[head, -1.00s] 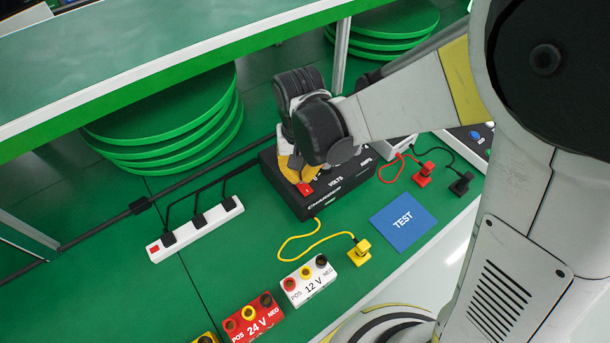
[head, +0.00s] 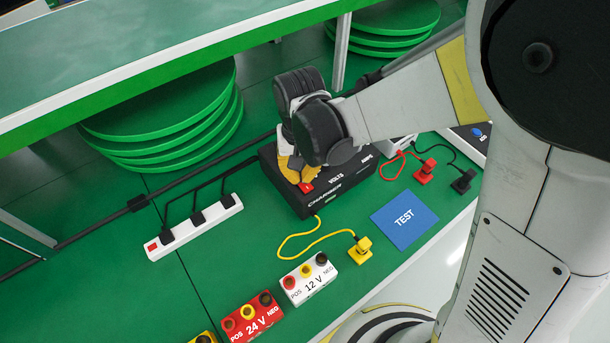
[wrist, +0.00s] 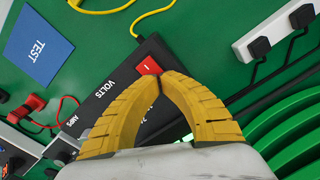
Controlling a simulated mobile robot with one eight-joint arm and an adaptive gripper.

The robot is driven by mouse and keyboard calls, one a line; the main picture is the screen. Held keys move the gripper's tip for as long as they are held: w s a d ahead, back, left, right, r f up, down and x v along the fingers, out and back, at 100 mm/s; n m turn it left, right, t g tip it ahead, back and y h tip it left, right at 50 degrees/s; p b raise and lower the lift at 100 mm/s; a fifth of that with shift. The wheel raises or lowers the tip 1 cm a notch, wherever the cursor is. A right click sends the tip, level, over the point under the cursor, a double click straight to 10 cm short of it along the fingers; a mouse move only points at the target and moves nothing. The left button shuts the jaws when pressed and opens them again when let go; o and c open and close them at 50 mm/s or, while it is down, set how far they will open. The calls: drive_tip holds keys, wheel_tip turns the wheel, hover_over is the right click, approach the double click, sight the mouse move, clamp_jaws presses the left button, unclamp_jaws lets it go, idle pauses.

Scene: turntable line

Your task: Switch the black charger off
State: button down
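The black charger (head: 318,201) stands on the green bench, marked CHARGER, VOLTS and AMPS. Its red rocker switch (head: 306,187) is on the top near the left end. In the wrist view the switch (wrist: 147,67) shows a white line mark. My gripper (wrist: 158,77) has its yellow fingertips together, with nothing seen between them. The tips are at the edge of the switch; I cannot tell whether they touch it. My wrist hides part of the charger's top in the head view.
A white power strip (head: 221,216) with black plugs lies left of the charger. A yellow lead and yellow clip (head: 361,251) lie in front. A blue TEST mat (head: 404,222) is to the right. White 12 V (head: 309,281) and red 24 V (head: 253,319) blocks stand at the front. A shelf overhangs behind.

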wheel_tip(320, 180, up, 7)
drive_tip(key=p, duration=0.5)
drive_tip(key=shift+f, duration=0.1)
idle(0.3)
drive_tip(key=shift+d, duration=0.1)
idle(0.3)
drive_tip(key=s+d+r+t, duration=0.3)
drive_tip(key=d+r, duration=0.4)
drive_tip(key=d, duration=0.3)
drive_tip(key=s+d+r+m+t, duration=0.1)
drive_tip(key=s+d+r+t, duration=0.3)
drive_tip(key=d+r, duration=0.3)
drive_tip(key=d, duration=0.3)
drive_tip(key=shift+d, duration=0.35)
idle(0.5)
